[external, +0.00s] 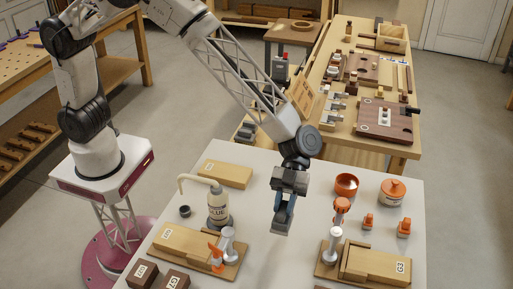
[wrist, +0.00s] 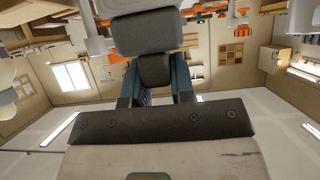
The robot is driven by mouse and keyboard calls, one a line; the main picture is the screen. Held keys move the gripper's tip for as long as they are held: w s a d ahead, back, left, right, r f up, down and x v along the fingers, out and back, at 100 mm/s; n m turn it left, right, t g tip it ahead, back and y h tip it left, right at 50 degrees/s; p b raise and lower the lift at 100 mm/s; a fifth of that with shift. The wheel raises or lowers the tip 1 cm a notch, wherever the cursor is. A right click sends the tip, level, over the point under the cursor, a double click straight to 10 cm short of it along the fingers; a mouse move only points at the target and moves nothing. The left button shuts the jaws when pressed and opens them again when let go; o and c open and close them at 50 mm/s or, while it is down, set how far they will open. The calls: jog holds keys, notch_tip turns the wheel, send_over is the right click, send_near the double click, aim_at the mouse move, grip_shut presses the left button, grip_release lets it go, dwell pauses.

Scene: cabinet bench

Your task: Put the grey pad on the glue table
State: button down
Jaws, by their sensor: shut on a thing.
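My gripper (external: 283,212) points down over the middle of the pale glue table (external: 262,262). It is shut on a dark grey piece that looks like the grey pad, seen between and beyond the bluish fingers in the wrist view (wrist: 148,36). The glue bottle (external: 218,203) stands on the table to the left of my gripper.
Wooden blocks with clamps stand at left (external: 186,243) and right (external: 370,264). An orange bowl (external: 346,185), an orange-lidded jar (external: 393,191) and small orange-tipped items (external: 404,228) are at right. A wooden block (external: 224,174) lies behind the bottle. The table middle is mostly clear.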

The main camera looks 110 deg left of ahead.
jog(key=shift+f, duration=2.25)
jog(key=shift+f, duration=0.1)
jog(key=shift+f, duration=1.75)
jog(key=shift+f, duration=0.15)
jog(key=c, duration=1)
grip_release()
jog(key=shift+o, duration=0.2)
jog(key=v, duration=1.2)
